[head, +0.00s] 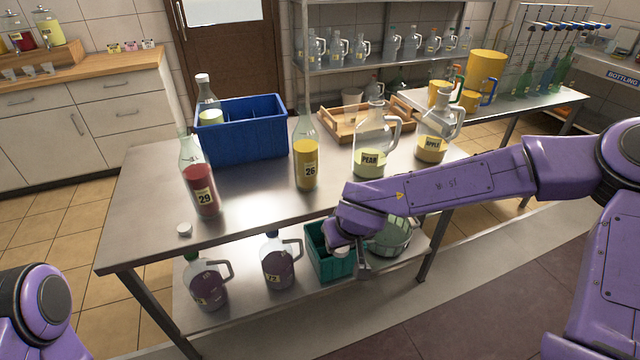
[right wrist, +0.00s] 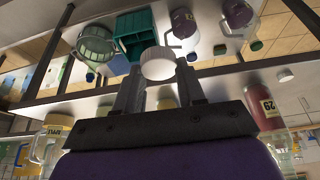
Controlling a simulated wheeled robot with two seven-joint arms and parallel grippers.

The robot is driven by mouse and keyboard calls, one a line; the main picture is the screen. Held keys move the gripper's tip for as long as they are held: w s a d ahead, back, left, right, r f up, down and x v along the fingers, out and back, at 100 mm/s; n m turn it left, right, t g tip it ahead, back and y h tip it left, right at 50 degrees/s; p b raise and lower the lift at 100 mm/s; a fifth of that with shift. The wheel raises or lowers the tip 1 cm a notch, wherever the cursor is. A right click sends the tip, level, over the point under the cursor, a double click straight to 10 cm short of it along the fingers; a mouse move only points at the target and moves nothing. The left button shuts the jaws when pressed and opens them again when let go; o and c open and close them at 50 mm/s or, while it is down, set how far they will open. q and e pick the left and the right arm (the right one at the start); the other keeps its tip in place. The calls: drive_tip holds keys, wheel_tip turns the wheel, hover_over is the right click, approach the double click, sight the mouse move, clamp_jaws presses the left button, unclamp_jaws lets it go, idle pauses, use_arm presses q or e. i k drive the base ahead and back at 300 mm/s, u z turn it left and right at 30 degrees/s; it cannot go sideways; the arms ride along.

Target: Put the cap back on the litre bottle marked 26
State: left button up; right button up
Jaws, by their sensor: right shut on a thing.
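The litre bottle marked 26 (head: 306,172) stands upright on the steel table, with yellow contents and a narrow neck on which I see no cap. My right gripper (head: 350,256) is in front of the table's front edge, low, over the view of the green crate. In the right wrist view, the right gripper (right wrist: 157,76) is shut on a white cap (right wrist: 157,63) at its fingertips. The held cap is small and partly hidden in the head view. Another white cap (head: 184,229) lies on the table near the bottle marked 29 (head: 201,190). My left gripper is out of view.
A blue crate (head: 240,142) stands behind, with a white-capped bottle (head: 204,88) at its left. The PEAR jug (head: 370,160) and APPLE jug (head: 434,140) stand to the right of bottle 26. The lower shelf holds dark jugs and a green crate (head: 325,266). The table's front middle is clear.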

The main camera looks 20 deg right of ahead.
sight(305, 137)
drive_tip(key=k, duration=0.15)
drive_tip(key=z, duration=1.5)
drive_tip(key=i, duration=1.15)
drive_tip(key=u, duration=1.55)
